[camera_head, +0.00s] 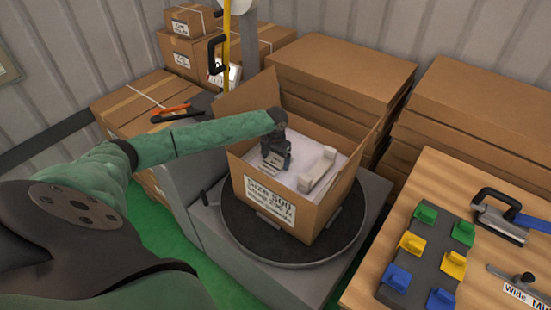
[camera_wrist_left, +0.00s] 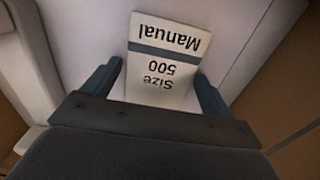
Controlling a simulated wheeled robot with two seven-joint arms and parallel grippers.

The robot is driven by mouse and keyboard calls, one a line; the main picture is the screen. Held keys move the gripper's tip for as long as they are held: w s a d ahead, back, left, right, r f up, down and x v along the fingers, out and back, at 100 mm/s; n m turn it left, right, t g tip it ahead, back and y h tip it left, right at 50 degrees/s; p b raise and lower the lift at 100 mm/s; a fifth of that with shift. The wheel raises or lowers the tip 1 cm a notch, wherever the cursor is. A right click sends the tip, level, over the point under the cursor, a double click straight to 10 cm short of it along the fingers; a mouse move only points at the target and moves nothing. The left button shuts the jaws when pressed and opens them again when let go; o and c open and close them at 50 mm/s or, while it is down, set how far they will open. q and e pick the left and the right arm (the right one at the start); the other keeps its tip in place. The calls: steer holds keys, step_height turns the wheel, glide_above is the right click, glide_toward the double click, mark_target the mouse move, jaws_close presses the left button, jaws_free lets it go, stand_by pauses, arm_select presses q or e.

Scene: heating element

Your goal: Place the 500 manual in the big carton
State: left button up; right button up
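The big carton (camera_head: 318,218), labelled "Size 500", stands open on a dark round turntable. My left gripper (camera_head: 274,163) is inside it, pointing down near its left side. The white 500 manual (camera_head: 270,168) shows at the gripper's fingertips. In the left wrist view the manual (camera_wrist_left: 165,62) lies between the spread fingers of the gripper (camera_wrist_left: 160,80), over the white floor of the carton. A small gap shows at the left finger; the right finger is close to or touching the manual's edge. My right gripper is not in view.
The carton's flap (camera_head: 250,100) stands up at the back. Flat cartons (camera_head: 340,75) are stacked behind.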

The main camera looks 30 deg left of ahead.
mark_target(276, 161)
arm_select(q)
steer(key=shift+o, duration=0.4)
steer(key=shift+r, duration=0.15)
step_height(276, 161, up, 12)
steer(key=b, duration=0.3)
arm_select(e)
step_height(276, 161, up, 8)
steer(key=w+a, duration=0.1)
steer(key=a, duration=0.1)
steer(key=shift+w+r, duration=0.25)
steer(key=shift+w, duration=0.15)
